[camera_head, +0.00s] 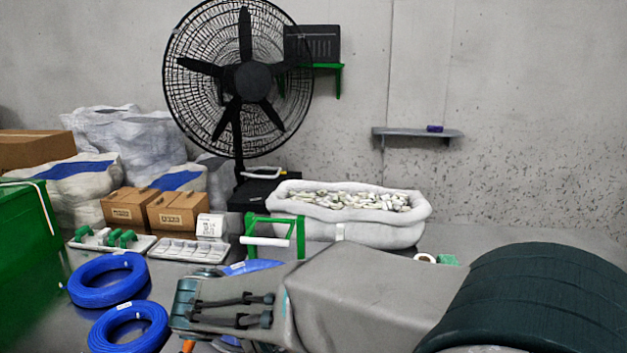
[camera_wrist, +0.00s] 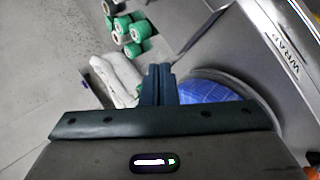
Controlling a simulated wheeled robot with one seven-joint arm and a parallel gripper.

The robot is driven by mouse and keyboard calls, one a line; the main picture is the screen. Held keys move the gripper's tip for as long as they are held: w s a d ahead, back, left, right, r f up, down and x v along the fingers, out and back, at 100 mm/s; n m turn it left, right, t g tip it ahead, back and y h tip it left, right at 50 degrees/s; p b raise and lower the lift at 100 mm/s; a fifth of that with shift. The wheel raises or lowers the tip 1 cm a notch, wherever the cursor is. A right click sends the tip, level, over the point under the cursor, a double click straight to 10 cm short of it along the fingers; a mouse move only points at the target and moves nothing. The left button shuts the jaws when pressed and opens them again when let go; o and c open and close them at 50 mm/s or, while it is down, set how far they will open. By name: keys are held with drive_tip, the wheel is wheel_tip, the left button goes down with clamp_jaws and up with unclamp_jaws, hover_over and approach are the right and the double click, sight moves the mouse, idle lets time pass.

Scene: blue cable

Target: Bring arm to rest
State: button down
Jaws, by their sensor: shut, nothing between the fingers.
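In the wrist view my gripper (camera_wrist: 158,84) has its two dark fingers together, with nothing between them. In the head view my arm reaches from the right across the front of the work surface; its fingers cannot be made out there. Two blue cable coils (camera_head: 107,280) (camera_head: 128,328) lie at the lower left, left of my arm and apart from it. Another flat blue item (camera_head: 252,266) is partly hidden behind my arm. In the wrist view a blue surface (camera_wrist: 208,93) with a pale rounded edge lies beyond and right of the fingers.
A green crate (camera_head: 30,255) stands at the left edge. Behind are cardboard boxes (camera_head: 178,212), a green stand (camera_head: 273,238), a padded grey bin (camera_head: 350,232) of small pieces and a large black fan (camera_head: 238,82). The wrist view shows green spools (camera_wrist: 138,30) and white cloth (camera_wrist: 112,80).

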drive_tip(key=s+d+r+m+g+y+p, duration=0.2)
drive_tip(key=s+d+r+m+y+p, duration=0.1)
drive_tip(key=s+d+r+p, duration=0.2)
drive_tip(key=s+d+r+m+g+y+p, duration=0.1)
drive_tip(key=s+d+r+m+y+p, duration=0.3)
drive_tip(key=s+d+p, duration=0.3)
drive_tip(key=d+r+p, duration=0.1)
drive_tip(key=d+p, duration=0.1)
drive_tip(key=d, duration=0.3)
drive_tip(key=shift+d+r+g, duration=0.2)
drive_tip(key=shift+r+g, duration=0.1)
drive_tip(key=shift+g, duration=0.1)
